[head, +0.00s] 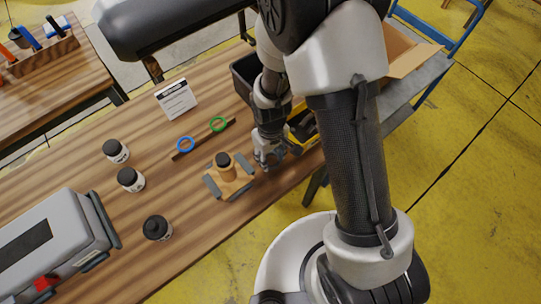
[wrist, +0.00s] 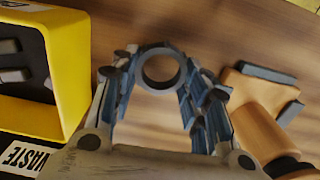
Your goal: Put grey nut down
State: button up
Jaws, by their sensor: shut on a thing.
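The grey nut (wrist: 146,82), a dark grey ring with an open hole, sits between the fingertips of my gripper (wrist: 158,72) in the wrist view. My gripper is shut on it, and the wooden table top (wrist: 215,35) shows behind it. In the head view my gripper (head: 267,158) is low over the table's right part, just right of a wooden fixture (head: 232,186). The nut is too small to make out there. I cannot tell whether it touches the table.
A yellow bin (wrist: 72,95) marked WASTE is left of my gripper in the wrist view. A rail (head: 202,138) holds a blue ring (head: 185,144) and a green ring (head: 218,124). Black-capped jars (head: 131,180), a sign (head: 176,99) and a grey case (head: 50,245) stand further left.

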jog(key=shift+r, duration=0.1)
jog(key=shift+f, duration=0.35)
jog(key=o, duration=0.8)
jog(key=shift+c, duration=0.2)
